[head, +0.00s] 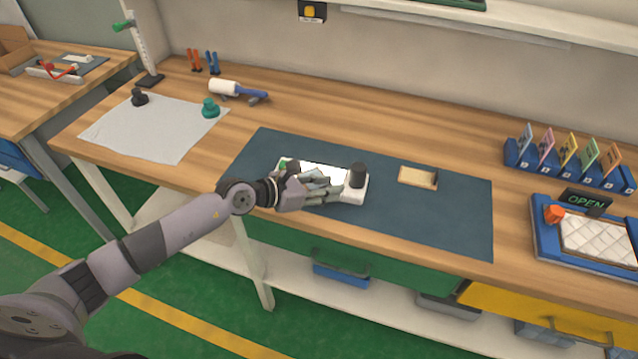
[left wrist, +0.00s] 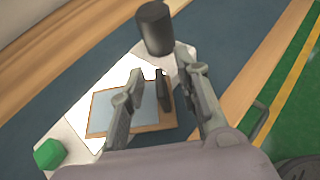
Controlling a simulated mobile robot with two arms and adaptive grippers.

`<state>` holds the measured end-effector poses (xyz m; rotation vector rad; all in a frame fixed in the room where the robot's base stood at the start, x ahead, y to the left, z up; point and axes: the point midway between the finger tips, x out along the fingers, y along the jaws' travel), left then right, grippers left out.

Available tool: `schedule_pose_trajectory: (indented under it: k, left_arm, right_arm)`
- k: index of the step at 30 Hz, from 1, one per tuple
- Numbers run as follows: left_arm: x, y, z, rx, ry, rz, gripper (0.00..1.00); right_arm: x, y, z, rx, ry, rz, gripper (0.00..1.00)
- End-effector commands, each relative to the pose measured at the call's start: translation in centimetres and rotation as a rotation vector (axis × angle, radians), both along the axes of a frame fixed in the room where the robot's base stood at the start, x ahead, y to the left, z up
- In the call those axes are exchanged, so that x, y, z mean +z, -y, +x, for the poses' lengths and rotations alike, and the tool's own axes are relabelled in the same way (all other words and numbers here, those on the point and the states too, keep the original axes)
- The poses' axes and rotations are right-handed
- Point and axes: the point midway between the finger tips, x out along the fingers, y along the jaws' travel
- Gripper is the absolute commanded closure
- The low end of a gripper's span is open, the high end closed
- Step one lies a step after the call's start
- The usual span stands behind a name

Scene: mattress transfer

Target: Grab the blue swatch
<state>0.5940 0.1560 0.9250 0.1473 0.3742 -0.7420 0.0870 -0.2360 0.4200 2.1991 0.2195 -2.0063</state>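My left gripper (head: 322,187) reaches over the white light box (head: 358,195) on the dark mat. In the left wrist view its fingers (left wrist: 163,70) are apart. Below them a wooden-framed blue-grey panel (left wrist: 107,108) lies on the light box (left wrist: 65,142); I see no grip on it. The fingers hide part of the panel. A light blue card (head: 527,134) stands at the left end of a blue rack (head: 515,155) at the right, far from the gripper. I cannot tell which of the two is the blue swatch. My right gripper is not in view.
A black cylinder (head: 357,175) and a green knob (left wrist: 48,153) are on the light box. A tan framed piece (head: 418,178) lies on the mat (head: 450,215). A blue tray (head: 547,240) with a white quilted pad is at the right. The mat's right part is clear.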

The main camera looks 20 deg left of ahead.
Motion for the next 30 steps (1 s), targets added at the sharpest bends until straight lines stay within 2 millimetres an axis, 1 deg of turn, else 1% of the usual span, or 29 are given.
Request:
schedule_pose_trajectory:
  k: [2,15,30]
  left_arm:
    - [-0.02,-0.02,-0.02,0.0,0.0,0.0,0.71]
    - [0.0,-0.05,-0.05,0.0,0.0,0.0,1.0]
    - [0.26,-0.04,-0.03,0.0,0.001,0.0,1.0]
  right_arm:
    - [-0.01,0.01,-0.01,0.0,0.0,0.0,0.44]
    - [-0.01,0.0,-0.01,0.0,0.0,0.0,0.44]
    - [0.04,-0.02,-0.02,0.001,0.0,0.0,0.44]
